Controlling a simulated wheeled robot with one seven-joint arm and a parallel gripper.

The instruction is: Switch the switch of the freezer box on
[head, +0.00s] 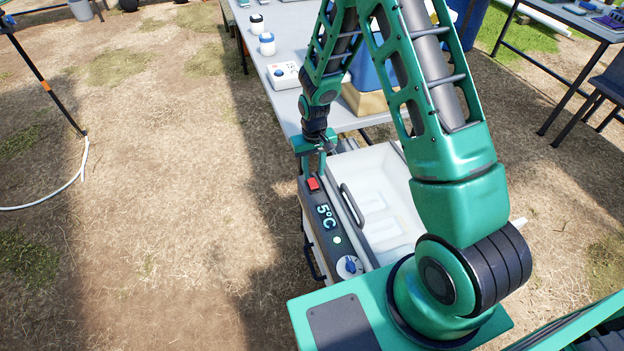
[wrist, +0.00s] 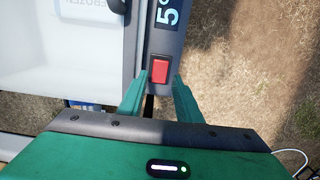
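The freezer box (head: 385,205) is white and stands beside the table, its pale inside showing in the head view. Along its left edge runs a dark control panel (head: 322,215) with a lit 5°C display (head: 325,216) and a red rocker switch (head: 313,184) at the far end. The switch also shows in the wrist view (wrist: 160,70), just beyond my fingertips. My gripper (head: 314,160) points down over that end of the panel. In the wrist view my gripper (wrist: 158,88) is open and empty, its two green fingers apart on either side of the switch's line. I cannot tell whether they touch the panel.
A small round light (head: 337,240) and a blue-and-white dial (head: 349,266) sit at the panel's near end. A grey table (head: 291,108) with bottles and a white meter (head: 284,74) stands behind the gripper. Dry open ground lies to the left.

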